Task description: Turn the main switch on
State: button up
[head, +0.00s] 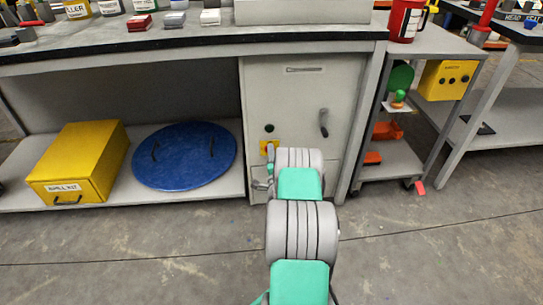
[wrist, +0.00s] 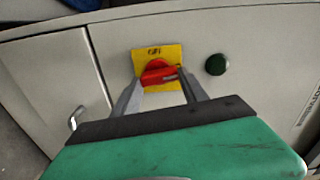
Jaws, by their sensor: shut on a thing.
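The main switch is a red rotary knob (wrist: 158,72) on a yellow plate (wrist: 142,59), on the front of a grey cabinet. In the wrist view the knob's bar lies nearly level, slightly tilted; the small print above it is too blurred to read surely. My gripper (wrist: 160,77) is shut on the red knob, one grey finger on each side of it. In the head view the yellow plate (head: 264,147) shows just beyond my arm, which hides most of the switch and gripper.
A round dark green button (wrist: 216,64) sits beside the plate; it also shows in the head view (head: 269,128). The cabinet (head: 295,95) has a dark handle (head: 323,123). A yellow box (head: 85,160) and blue round lid (head: 185,155) lie on the left shelf.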

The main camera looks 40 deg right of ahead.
jog(key=shift+r+m, duration=0.1)
jog(key=shift+m, duration=0.5)
jog(key=o, duration=1.4)
jog(key=v, duration=0.7)
jog(key=shift+s+a+p, duration=0.2)
jog(key=shift+s+p, duration=0.1)
